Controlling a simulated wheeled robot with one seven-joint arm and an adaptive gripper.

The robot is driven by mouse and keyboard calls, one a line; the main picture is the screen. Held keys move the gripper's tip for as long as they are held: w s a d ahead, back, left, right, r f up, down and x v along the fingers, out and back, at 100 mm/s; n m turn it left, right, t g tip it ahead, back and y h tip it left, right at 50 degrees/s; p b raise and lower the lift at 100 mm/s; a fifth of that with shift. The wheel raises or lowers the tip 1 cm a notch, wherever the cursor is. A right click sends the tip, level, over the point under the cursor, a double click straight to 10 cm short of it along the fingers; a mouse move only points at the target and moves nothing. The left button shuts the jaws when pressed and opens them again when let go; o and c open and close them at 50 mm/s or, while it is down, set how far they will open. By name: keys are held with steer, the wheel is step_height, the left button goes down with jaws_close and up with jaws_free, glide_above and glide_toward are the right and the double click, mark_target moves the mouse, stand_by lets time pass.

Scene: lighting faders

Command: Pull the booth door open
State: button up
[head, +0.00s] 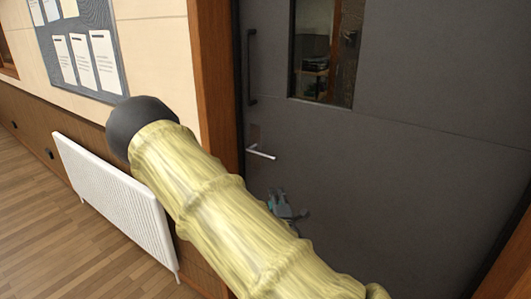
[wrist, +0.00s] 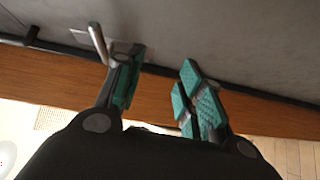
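The booth door (head: 400,155) is dark grey, with a narrow window, and looks closed in its frame. A silver lever handle (head: 261,152) sits near its left edge, below a long dark vertical pull bar (head: 251,67). My gripper (head: 287,207) is in front of the door, lower and to the right of the lever in the head view, partly hidden by my arm. In the wrist view my gripper (wrist: 163,60) is open, with a gap between its teal pads. The lever (wrist: 98,42) shows outside the left finger, not between the fingers; contact cannot be told.
The brown wooden door frame (head: 213,75) runs along the door's left side. A white radiator (head: 115,200) stands against the wall left of it, under a notice board (head: 82,45). Wooden floor (head: 60,260) is clear at the lower left.

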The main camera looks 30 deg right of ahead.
mark_target(266, 156)
steer(key=w+r+n+t, duration=0.3)
steer(key=r, duration=0.6)
steer(key=p+x, duration=0.1)
steer(key=x, duration=0.2)
steer(key=p+x, duration=0.1)
steer(key=x, duration=0.3)
steer(key=p+x, duration=0.1)
steer(key=x, duration=0.2)
steer(key=shift+w+d+f+p, duration=0.3)
steer(key=shift+f+p, duration=0.05)
steer(key=shift+p, duration=0.05)
steer(key=shift+c, duration=0.5)
jaws_close()
